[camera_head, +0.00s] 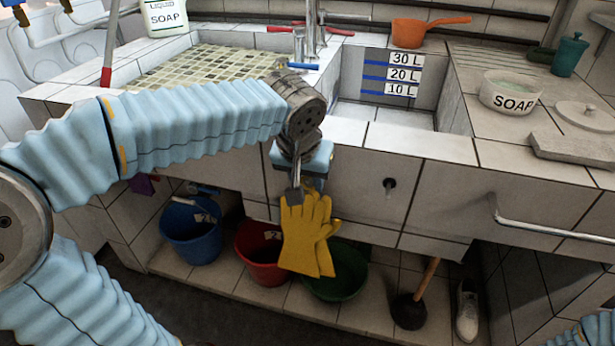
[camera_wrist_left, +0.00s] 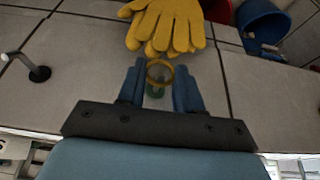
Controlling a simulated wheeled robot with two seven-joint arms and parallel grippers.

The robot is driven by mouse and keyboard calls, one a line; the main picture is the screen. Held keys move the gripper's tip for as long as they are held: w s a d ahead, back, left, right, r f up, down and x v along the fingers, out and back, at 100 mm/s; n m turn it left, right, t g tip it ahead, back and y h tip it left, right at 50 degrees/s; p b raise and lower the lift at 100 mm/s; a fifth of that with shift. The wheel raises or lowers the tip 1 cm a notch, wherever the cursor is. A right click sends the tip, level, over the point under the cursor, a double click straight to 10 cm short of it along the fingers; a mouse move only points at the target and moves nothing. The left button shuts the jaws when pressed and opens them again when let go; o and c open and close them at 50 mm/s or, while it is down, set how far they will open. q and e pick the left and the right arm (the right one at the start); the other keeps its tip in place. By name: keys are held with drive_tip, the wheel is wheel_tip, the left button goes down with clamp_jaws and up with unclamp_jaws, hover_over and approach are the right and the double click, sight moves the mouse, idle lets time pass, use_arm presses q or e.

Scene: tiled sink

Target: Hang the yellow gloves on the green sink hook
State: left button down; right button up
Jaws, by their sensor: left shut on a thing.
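In the left wrist view the gloves (camera_wrist_left: 168,22) lie beyond the fingertips. A small green piece (camera_wrist_left: 155,92), seemingly the green hook, shows on the sink front just behind the ring. I cannot tell whether ring and hook touch. The hook is hidden in the head view. My right gripper is out of view.
A dark hook (camera_head: 389,186) is on the sink front to the right. Blue (camera_head: 190,240), red (camera_head: 262,262) and green (camera_head: 336,284) buckets stand below, near a plunger (camera_head: 410,310). A metal rail (camera_head: 545,228) juts out at right.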

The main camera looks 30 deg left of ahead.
use_arm(q)
drive_tip(key=c, duration=0.7)
unclamp_jaws()
drive_tip(key=p+v, duration=0.1)
drive_tip(key=v, duration=1.2)
drive_tip(key=shift+s+d+r, duration=0.1)
drive_tip(key=shift+s+r, duration=0.15)
drive_tip(key=shift+r, duration=0.05)
